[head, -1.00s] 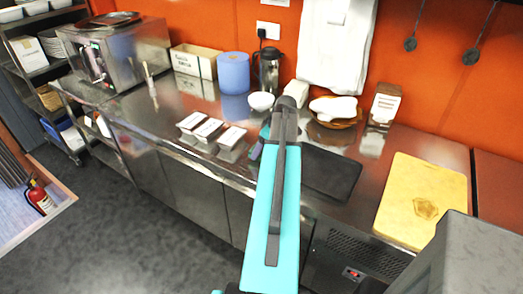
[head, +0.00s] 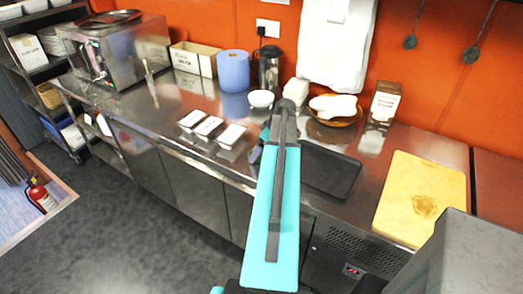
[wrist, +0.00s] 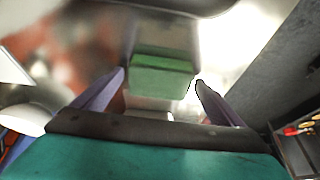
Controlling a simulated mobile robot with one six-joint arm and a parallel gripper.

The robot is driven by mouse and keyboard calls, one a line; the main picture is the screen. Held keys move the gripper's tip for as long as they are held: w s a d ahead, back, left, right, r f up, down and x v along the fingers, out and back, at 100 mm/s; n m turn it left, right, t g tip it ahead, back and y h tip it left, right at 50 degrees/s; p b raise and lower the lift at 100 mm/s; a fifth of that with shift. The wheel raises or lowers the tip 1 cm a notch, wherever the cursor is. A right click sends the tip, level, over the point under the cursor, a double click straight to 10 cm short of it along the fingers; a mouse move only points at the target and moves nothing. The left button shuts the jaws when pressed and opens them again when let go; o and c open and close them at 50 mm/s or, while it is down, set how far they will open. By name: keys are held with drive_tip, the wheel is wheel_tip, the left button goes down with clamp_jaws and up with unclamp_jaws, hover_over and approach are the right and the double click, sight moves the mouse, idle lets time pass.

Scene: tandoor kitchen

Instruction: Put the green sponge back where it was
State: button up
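The green sponge (wrist: 163,75) shows in the wrist view as a green block ahead of my gripper (wrist: 160,76), in line with the space between the two purple fingers. In the head view my teal arm hides most of the gripper and the sponge, over the counter's front edge left of the dark tray (head: 329,171).
The steel counter (head: 165,110) holds three white-topped containers (head: 209,127), a white bowl (head: 261,99), a blue roll (head: 233,71), a metal flask (head: 269,68), a brown bowl (head: 335,121) with white contents and a yellow board (head: 420,198). Bare steel lies left of the containers.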

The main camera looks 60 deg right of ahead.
drive_tip(key=shift+r, duration=0.1)
drive_tip(key=shift+r, duration=0.1)
drive_tip(key=b+v, duration=0.3)
drive_tip(key=v, duration=0.9)
idle(0.4)
idle(0.6)
drive_tip(key=shift+r, duration=0.1)
